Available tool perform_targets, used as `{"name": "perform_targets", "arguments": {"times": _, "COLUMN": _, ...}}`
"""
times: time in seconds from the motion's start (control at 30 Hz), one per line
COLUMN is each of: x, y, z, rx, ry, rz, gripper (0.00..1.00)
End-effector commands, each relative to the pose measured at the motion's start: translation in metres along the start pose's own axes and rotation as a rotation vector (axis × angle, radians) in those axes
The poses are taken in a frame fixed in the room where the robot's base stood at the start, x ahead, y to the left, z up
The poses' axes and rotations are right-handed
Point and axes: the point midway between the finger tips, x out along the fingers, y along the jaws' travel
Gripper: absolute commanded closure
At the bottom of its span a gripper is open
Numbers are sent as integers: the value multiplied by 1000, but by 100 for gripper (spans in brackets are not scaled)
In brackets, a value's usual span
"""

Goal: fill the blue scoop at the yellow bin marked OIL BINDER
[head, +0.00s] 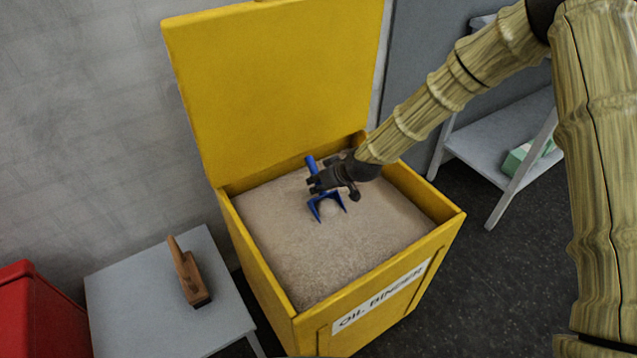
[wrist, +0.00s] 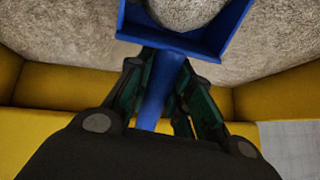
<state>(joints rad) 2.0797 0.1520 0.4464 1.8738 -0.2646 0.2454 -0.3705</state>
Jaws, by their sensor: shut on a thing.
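The yellow bin (head: 265,268) marked OIL BINDER stands with its lid up in the head view, full of pale granules (head: 290,245). The blue scoop (head: 313,210) is over the granules near the middle of the bin. My gripper (head: 318,182) is shut on its handle. In the wrist view, the handle (wrist: 158,92) runs between my gripper's fingers (wrist: 160,85). The scoop's pan (wrist: 205,42) holds a rounded heap of granules (wrist: 185,10). I cannot tell whether the pan touches the granules below.
A wooden-handled brush (head: 188,278) lies on a grey table (head: 135,310) left of the bin. A red container (head: 40,315) is at the lower left. A grey shelf (head: 490,150) with a green and white box (head: 525,155) stands at the right. The bin's raised lid (head: 275,85) rises behind the scoop.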

Motion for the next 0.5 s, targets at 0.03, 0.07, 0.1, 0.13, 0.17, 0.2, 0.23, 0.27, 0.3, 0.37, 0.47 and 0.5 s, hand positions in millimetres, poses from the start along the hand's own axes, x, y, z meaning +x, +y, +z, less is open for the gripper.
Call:
{"name": "perform_targets", "arguments": {"times": 0.03, "x": -5, "y": -1, "z": -6, "rx": -1, "ry": 2, "rz": 0, "gripper": 100}}
{"name": "perform_targets", "arguments": {"times": 0.07, "x": -6, "y": -1, "z": -7, "rx": -1, "ry": 3, "rz": 0, "gripper": 100}}
{"name": "perform_targets", "arguments": {"times": 0.1, "x": -8, "y": -2, "z": -9, "rx": -1, "ry": 3, "rz": 0, "gripper": 100}}
{"name": "perform_targets", "arguments": {"times": 0.13, "x": -10, "y": -2, "z": -10, "rx": -1, "ry": 3, "rz": 0, "gripper": 100}}
{"name": "perform_targets", "arguments": {"times": 0.17, "x": -11, "y": -2, "z": -11, "rx": -1, "ry": 3, "rz": 0, "gripper": 100}}
{"name": "perform_targets", "arguments": {"times": 0.2, "x": -13, "y": -3, "z": -13, "rx": -1, "ry": 4, "rz": 0, "gripper": 100}}
{"name": "perform_targets", "arguments": {"times": 0.23, "x": -14, "y": -3, "z": -14, "rx": -1, "ry": 4, "rz": 0, "gripper": 100}}
{"name": "perform_targets", "arguments": {"times": 0.27, "x": -16, "y": -3, "z": -16, "rx": -1, "ry": 4, "rz": 1, "gripper": 100}}
{"name": "perform_targets", "arguments": {"times": 0.3, "x": -18, "y": -3, "z": -17, "rx": -1, "ry": 4, "rz": 1, "gripper": 100}}
{"name": "perform_targets", "arguments": {"times": 0.37, "x": -20, "y": -4, "z": -20, "rx": -1, "ry": 5, "rz": 1, "gripper": 100}}
{"name": "perform_targets", "arguments": {"times": 0.47, "x": -25, "y": -5, "z": -24, "rx": -1, "ry": 5, "rz": 1, "gripper": 100}}
{"name": "perform_targets", "arguments": {"times": 0.5, "x": -27, "y": -5, "z": -26, "rx": -2, "ry": 6, "rz": 1, "gripper": 100}}
